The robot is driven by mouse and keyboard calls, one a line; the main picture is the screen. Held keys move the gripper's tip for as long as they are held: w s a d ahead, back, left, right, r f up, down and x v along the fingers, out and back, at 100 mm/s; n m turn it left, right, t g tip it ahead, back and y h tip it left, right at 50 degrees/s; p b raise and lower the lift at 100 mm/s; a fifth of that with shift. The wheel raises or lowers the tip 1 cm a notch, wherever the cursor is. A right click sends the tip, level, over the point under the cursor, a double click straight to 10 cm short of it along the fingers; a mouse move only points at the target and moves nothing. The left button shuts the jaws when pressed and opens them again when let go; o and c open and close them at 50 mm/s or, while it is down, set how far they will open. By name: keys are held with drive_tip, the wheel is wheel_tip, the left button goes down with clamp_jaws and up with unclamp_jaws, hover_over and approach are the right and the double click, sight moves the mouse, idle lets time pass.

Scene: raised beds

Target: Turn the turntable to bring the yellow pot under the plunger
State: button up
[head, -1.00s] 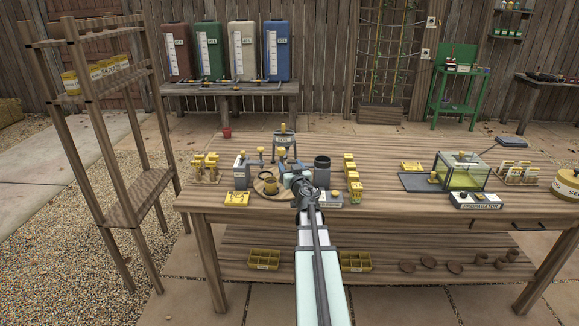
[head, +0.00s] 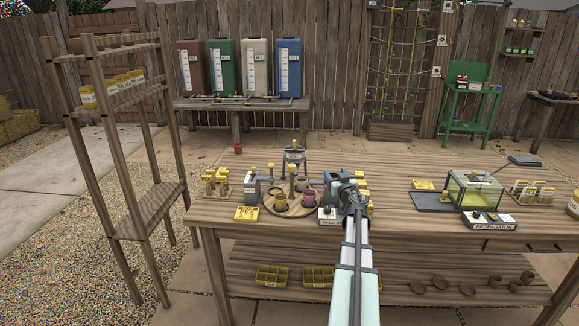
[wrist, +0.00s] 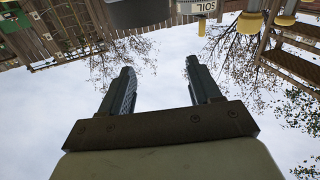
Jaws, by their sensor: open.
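The turntable (head: 268,208) is a round wooden disc near the bench's left part. The yellow pot (head: 281,202) stands upright at its front left. A purple pot (head: 308,200) stands to its right, and a grey-brown pot (head: 302,180) is behind. Slim yellow-topped posts stand at the disc's back; I cannot tell which part is the plunger. My gripper (head: 347,177) is right of the turntable, apart from the pots. In the wrist view, its two fingers (wrist: 160,88) are spread with only sky between them.
A soil hopper (head: 294,156) stands behind the turntable. A grey box (head: 252,190) and a yellow tray (head: 247,213) are to its left. A labelled box (head: 328,215) stands at its right front.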

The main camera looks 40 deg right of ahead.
drive_tip(key=w+a+n+t+y, duration=0.1)
drive_tip(key=w+n+t+y, duration=0.1)
drive_tip(key=w+n+y, duration=0.15)
drive_tip(key=n+y, duration=0.2)
drive_tip(key=y, duration=0.4)
approach(289, 165)
drive_tip(key=w, duration=1)
drive_tip(key=shift+w+d+f, duration=0.2)
drive_tip(key=shift+w+d, duration=0.05)
drive_tip(key=shift+w, duration=0.15)
drive_tip(key=shift+c, duration=0.3)
drive_tip(key=c, duration=0.9)
